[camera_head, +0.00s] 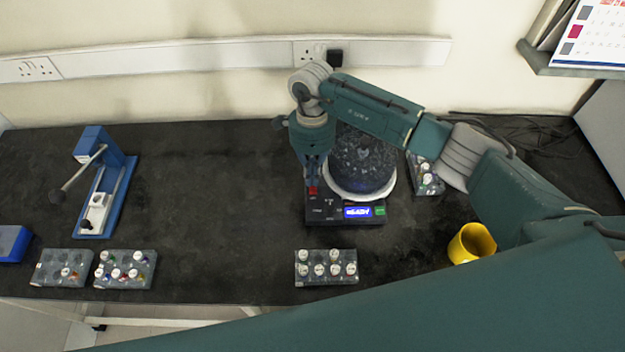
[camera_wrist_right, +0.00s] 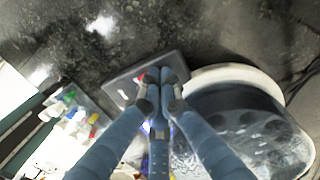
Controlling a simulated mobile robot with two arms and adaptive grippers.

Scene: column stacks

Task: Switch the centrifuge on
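The centrifuge (camera_head: 338,217) stands at the middle of the bench, with a dark control panel at its front and a round bowl with a pale rim behind. Its blue display (camera_head: 358,212) is lit and appears to read "READY", with a green key beside it. A red button (camera_head: 312,191) sits at the panel's left. My right gripper (camera_head: 313,184) points down at this button, its fingertips close together and empty. In the right wrist view the fingertips (camera_wrist_right: 160,82) are at the red button and partly cover it; contact is unclear. My left gripper is out of view.
A rack of white-capped vials (camera_head: 326,267) stands in front of the centrifuge, another rack (camera_head: 427,175) to its right. A yellow cup (camera_head: 471,243) is at right. A blue press (camera_head: 108,190) and two vial racks are at left. The bench between is clear.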

